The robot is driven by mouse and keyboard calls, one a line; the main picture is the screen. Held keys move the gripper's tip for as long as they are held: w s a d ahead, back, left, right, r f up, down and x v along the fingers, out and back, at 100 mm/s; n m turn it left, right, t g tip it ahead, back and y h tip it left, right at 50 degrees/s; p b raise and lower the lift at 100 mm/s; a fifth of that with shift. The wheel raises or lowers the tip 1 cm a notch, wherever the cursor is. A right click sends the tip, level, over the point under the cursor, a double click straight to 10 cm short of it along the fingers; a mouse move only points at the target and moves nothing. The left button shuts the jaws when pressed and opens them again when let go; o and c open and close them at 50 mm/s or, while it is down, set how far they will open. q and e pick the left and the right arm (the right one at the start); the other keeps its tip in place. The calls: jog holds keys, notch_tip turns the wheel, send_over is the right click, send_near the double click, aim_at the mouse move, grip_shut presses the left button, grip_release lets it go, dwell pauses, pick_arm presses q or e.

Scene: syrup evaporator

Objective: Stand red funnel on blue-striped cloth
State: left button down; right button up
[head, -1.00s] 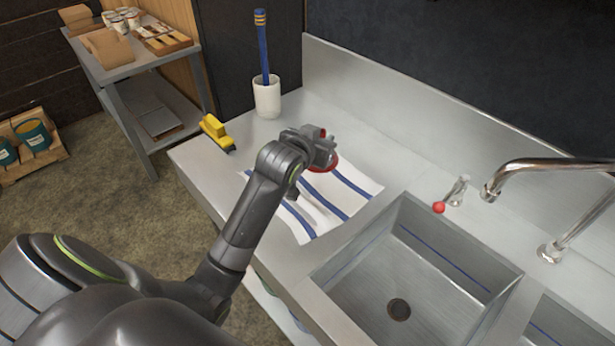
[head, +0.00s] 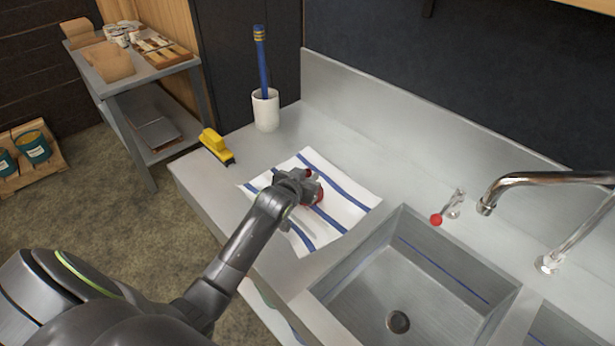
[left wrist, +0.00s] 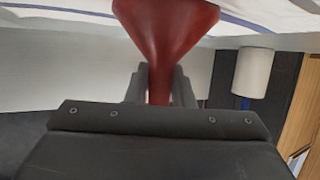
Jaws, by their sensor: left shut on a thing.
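The blue-striped cloth (head: 338,208) lies on the metal counter left of the sink. My left gripper (head: 306,184) is over the middle of the cloth, shut on the red funnel (head: 319,195). In the head view the gripper hides most of the funnel. In the left wrist view, which is upside down, the funnel (left wrist: 166,28) is held by its narrow spout, with its wide mouth toward the cloth (left wrist: 235,18). I cannot tell whether the rim touches the cloth. My right gripper is not in view.
A white cup (head: 265,110) with a blue-handled tool stands at the back of the counter. A yellow brush (head: 215,146) lies near the left edge. The sink basin (head: 415,275), a red-knobbed tap (head: 437,219) and a faucet (head: 545,180) are to the right.

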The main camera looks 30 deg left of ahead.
pick_arm(q)
jog(key=shift+f, duration=0.15)
jog(key=shift+f, duration=0.1)
jog(key=shift+f, duration=0.3)
jog(key=c, duration=1.3)
grip_release()
jog(key=shift+o, duration=0.2)
jog(key=shift+s+r, duration=0.1)
jog(key=shift+r, duration=0.4)
jog(key=b+v, duration=0.1)
jog(key=v, duration=1)
jog(key=shift+s, duration=0.4)
